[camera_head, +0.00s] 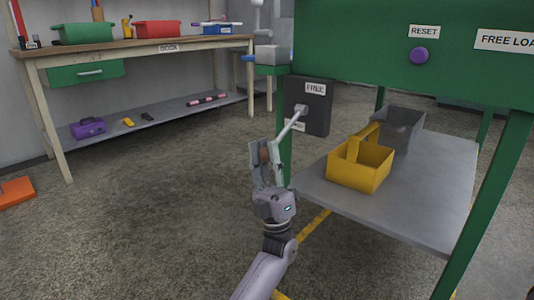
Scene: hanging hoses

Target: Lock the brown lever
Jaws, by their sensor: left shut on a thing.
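The lever has a pale metal shaft (289,125) that runs from a dark box (318,105) on the green bench's leg down and left. A small brown part, the lever's knob (264,153), shows at its lower end. The box carries a FREE label at the top and a second, partly hidden label lower down. My left gripper (264,154) is shut on the knob, with a finger on each side hiding much of it. My right gripper is not in view.
The green bench (345,45) has a purple RESET button (419,55). Its lower grey shelf (420,200) holds a yellow tote (345,176) and a grey bin (408,121). A wooden workbench (150,46) stands at the back left. The floor on the left is mostly clear.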

